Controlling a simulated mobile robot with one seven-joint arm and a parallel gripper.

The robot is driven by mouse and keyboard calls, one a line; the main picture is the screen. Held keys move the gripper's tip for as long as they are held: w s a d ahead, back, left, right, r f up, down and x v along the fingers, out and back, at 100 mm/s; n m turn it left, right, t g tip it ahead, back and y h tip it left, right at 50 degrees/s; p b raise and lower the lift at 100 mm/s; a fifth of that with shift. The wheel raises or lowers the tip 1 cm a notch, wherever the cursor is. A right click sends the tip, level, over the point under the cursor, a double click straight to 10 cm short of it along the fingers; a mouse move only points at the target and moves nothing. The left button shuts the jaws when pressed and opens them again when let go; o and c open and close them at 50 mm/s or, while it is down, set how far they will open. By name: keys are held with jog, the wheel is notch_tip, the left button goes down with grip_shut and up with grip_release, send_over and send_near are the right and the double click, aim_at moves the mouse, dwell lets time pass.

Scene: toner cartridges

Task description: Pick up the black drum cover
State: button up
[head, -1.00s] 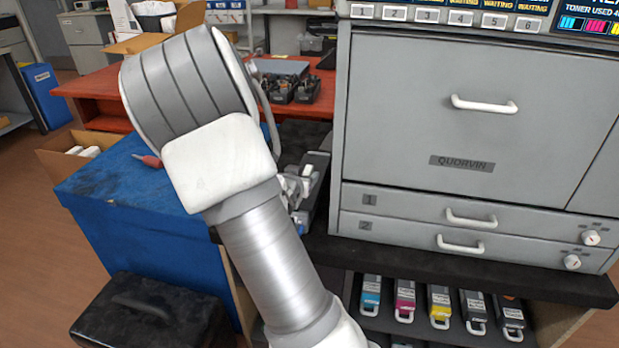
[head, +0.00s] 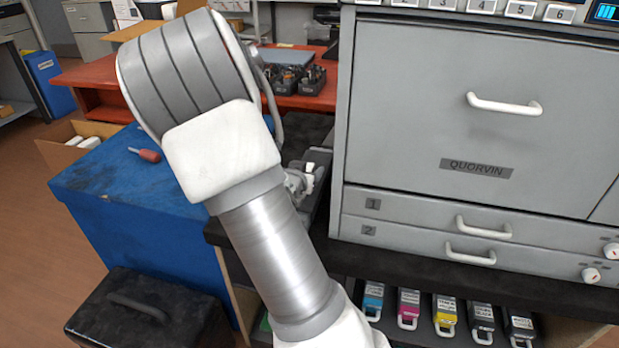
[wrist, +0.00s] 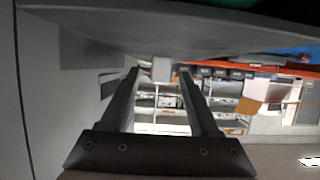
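I cannot single out the black drum cover for sure. A dark grey unit (head: 318,190) stands on the black counter beside the printer in the head view, partly hidden by my arm. My gripper (head: 307,174) is mostly hidden behind my forearm, close to this unit. In the wrist view, my gripper (wrist: 158,76) has its two dark fingers apart. A small pale grey block (wrist: 163,69) shows between the fingertips; I cannot tell whether they touch it. A broad dark grey surface (wrist: 200,32) fills the top of that view.
The large grey printer (head: 478,130) stands to the right, with coloured toner cartridges (head: 445,311) on a shelf below. A blue cabinet (head: 140,210), carrying a red-handled tool (head: 146,155), and a black case (head: 150,310) are at left. A red workbench (head: 90,78) is behind.

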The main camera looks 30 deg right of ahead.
grip_shut()
jog(key=shift+r, duration=0.1)
